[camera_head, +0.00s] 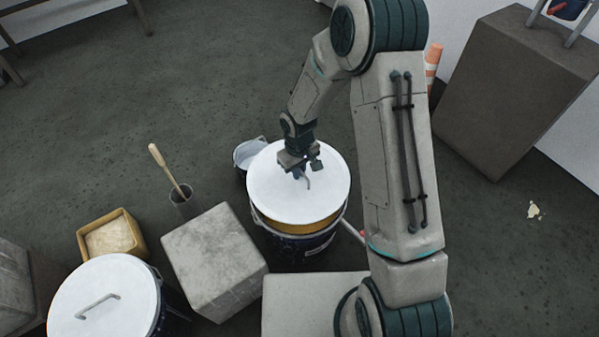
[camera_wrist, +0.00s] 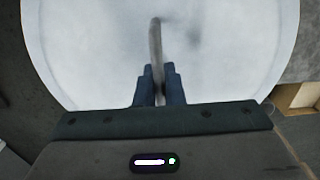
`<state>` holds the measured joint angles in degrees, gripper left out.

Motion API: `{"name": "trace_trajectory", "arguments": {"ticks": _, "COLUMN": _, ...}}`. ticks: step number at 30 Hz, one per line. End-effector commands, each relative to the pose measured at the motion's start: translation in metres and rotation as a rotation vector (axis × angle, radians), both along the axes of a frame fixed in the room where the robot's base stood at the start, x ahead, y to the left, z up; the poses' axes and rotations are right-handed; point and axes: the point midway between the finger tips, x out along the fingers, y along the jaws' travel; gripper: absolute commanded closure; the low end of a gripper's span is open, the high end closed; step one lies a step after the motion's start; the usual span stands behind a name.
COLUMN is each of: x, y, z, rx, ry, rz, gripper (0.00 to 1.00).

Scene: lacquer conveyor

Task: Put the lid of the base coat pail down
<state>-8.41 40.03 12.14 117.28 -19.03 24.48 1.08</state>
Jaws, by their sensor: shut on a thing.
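My gripper (camera_head: 300,171) is shut on the curved grey handle of a round white lid (camera_head: 275,195). In the wrist view the fingers (camera_wrist: 159,88) pinch the handle (camera_wrist: 155,45), and the lid (camera_wrist: 95,60) fills most of the picture. The lid is roughly level over a dark blue pail (camera_head: 298,249) in the middle of the head view. A yellow-orange band shows between the lid's front edge and the dark pail side. I cannot tell whether the lid touches the rim, and the lid hides the pail's mouth.
A second pail with a white handled lid (camera_head: 95,308) stands at lower left. A grey block (camera_head: 213,255) lies between the pails. Near it are a yellow tub (camera_head: 113,238) and a dark pot (camera_head: 186,198) with a wooden-handled tool. A white-topped container (camera_head: 247,152) stands behind the lid.

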Motion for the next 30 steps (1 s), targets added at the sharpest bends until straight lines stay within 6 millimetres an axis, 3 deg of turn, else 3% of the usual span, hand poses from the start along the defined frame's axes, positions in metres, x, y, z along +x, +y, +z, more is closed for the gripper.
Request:
{"name": "trace_trajectory", "arguments": {"ticks": 18, "x": 0.0, "y": 0.0, "z": -0.06, "rx": 0.0, "ry": 0.0, "rz": -0.001, "gripper": 1.0}}
{"name": "trace_trajectory", "arguments": {"ticks": 30, "x": 0.0, "y": 0.0, "z": -0.064, "rx": 0.0, "ry": 0.0, "rz": -0.001, "gripper": 1.0}}
